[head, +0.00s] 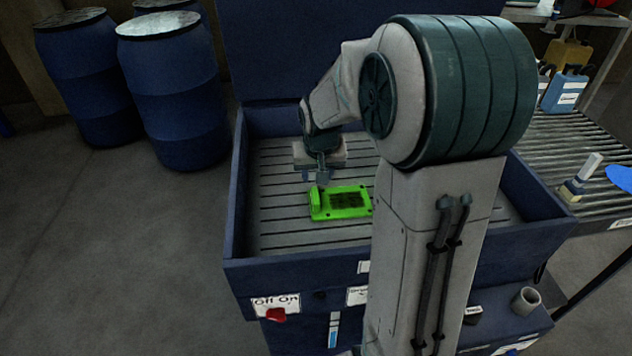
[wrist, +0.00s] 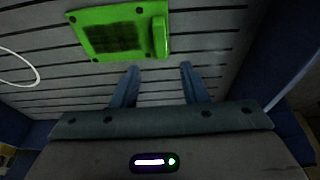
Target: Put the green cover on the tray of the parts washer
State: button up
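The green cover (head: 342,202) lies flat on the slatted tray (head: 275,222) of the blue parts washer in the head view. It has a dark mesh panel and a raised green block at one end. In the wrist view the cover (wrist: 118,32) is at the top, ahead of my fingertips and apart from them. My gripper (wrist: 158,72) is open, with two blue fingers and nothing between them. In the head view my gripper (head: 322,180) is over the tray, just behind the cover's left end. My arm hides part of the tray and perhaps the cover's right edge.
The washer has raised blue walls (head: 237,190) and a tall back panel (head: 290,50). Its front has a red knob (head: 276,315) beside an off/on label. Blue drums (head: 170,90) stand at the back left. A roller table (head: 570,145) is at the right.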

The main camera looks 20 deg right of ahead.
jog(key=s+a+r+n, duration=0.1)
jog(key=s+a+r, duration=0.1)
jog(key=s, duration=0.9)
jog(key=s+a+r+n, duration=0.1)
jog(key=s+a+r, duration=0.2)
jog(key=s, duration=0.7)
jog(key=shift+s+a+r+g+y, duration=0.3)
jog(key=shift+s+a+r+y, duration=0.05)
jog(key=shift+s+y, duration=0.05)
